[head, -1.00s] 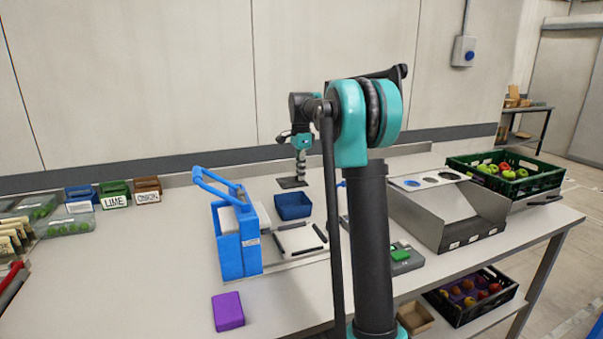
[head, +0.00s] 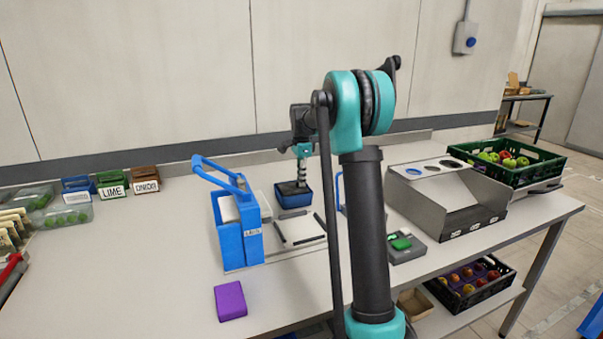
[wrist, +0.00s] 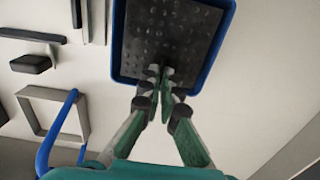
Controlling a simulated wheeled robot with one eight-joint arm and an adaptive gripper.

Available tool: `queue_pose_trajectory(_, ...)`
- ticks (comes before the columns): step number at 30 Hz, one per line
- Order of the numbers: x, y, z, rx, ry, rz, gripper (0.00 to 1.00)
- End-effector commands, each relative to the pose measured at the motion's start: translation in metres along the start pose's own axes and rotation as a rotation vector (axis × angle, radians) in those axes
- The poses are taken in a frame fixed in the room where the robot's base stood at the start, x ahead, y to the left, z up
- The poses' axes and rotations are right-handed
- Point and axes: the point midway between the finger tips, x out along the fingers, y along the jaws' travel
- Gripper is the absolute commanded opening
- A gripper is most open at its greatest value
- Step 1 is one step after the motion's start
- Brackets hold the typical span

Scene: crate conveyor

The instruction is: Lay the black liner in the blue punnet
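The blue punnet (head: 297,202) stands on the bench behind the flat plate with black bars. It also shows in the wrist view (wrist: 118,40). The black liner (wrist: 178,28), a dark dimpled sheet, lies within the punnet's rim and covers most of its inside. I cannot tell whether it rests flat on the floor. My gripper (wrist: 160,73) points down into the punnet near one end, its fingertips close together on the liner. In the head view my gripper (head: 301,180) is small, and its tips are hidden in the punnet.
A blue lever press (head: 240,230) stands left of the punnet, with a purple block (head: 230,301) in front. A grey device with a green top (head: 401,244) and a metal chute (head: 430,200) are to the right. Labelled bins (head: 112,190) stand at the back left.

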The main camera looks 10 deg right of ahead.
Motion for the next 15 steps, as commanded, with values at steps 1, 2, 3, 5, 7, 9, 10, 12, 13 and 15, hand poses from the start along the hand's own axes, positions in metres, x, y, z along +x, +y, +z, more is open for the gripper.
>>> queue_pose_trajectory(1, 0.006, 0.000, 0.000, 0.000, 0.000, 0.000, 0.00)
queue_pose_trajectory(2, 0.009, 0.000, 0.000, 0.000, 0.000, 0.000, 0.00)
queue_pose_trajectory(3, 0.014, 0.000, 0.000, 0.000, 0.000, 0.000, 0.00)
queue_pose_trajectory(5, 0.020, 0.000, 0.000, 0.000, 0.000, 0.000, 0.00)
queue_pose_trajectory(7, 0.027, 0.000, 0.000, 0.000, 0.000, 0.000, 0.00)
queue_pose_trajectory(9, 0.033, 0.000, 0.000, 0.000, 0.000, 0.000, 0.00)
queue_pose_trajectory(10, 0.035, 0.000, 0.000, 0.000, 0.000, 0.000, 0.00)
queue_pose_trajectory(12, 0.040, 0.000, 0.000, 0.000, 0.000, 0.000, 0.00)
queue_pose_trajectory(13, 0.041, 0.000, 0.000, 0.000, 0.000, 0.000, 0.00)
queue_pose_trajectory(15, 0.044, 0.000, 0.000, 0.000, 0.000, 0.000, 0.00)
